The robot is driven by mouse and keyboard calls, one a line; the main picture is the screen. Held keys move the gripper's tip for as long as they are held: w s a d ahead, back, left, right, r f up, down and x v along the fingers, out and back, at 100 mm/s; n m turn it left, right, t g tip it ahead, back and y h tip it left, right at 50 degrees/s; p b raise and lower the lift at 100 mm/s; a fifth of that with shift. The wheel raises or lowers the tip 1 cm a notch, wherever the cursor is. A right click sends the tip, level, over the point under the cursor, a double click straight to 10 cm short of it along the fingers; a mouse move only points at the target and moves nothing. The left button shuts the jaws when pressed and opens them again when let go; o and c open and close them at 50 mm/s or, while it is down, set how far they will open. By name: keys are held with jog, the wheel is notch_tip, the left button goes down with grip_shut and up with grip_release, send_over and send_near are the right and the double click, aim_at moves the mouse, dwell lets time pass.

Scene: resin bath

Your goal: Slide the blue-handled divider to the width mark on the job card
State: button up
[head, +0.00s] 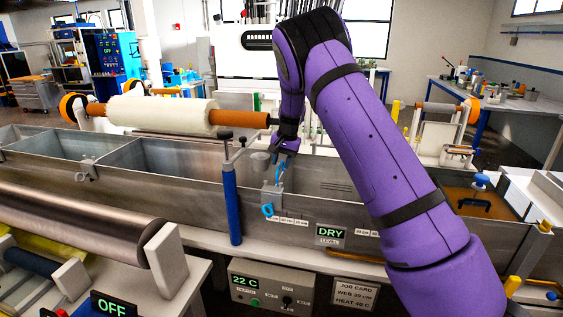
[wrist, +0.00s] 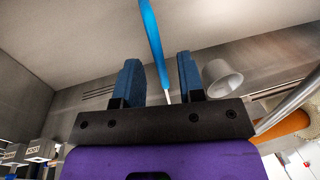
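The blue handle (head: 280,170) of the divider stands above a grey clamp (head: 271,196) on the tank's front wall; a blue ring (head: 267,210) hangs on the clamp. My gripper (head: 288,150) is just above the handle, partly hidden by my arm. In the wrist view my two fingers (wrist: 158,62) are apart, with the blue handle (wrist: 153,35) showing in the gap between and past them. No contact is visible. Width labels (head: 288,222) run along the front wall, too small to read. The job card (head: 355,291) reads WEB, about 30 cm, and HEAT 40 C.
A blue post (head: 231,205) stands close left of the clamp. A cream roll (head: 160,113) on an orange core lies behind the tank (head: 190,160). A DRY sign (head: 330,232) is on the front wall.

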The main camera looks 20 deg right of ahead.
grip_shut()
jog(key=shift+s+d, duration=0.75)
jog(key=shift+d, duration=0.25)
jog(key=shift+s+d, duration=0.7)
jog(key=shift+d, duration=0.3)
grip_release()
jog(key=shift+r, duration=0.1)
notch_tip(320, 180, up, 10)
jog(key=s+d, duration=0.1)
jog(key=shift+d+r, duration=0.2)
jog(key=shift+d, duration=0.2)
jog(key=shift+s, duration=0.1)
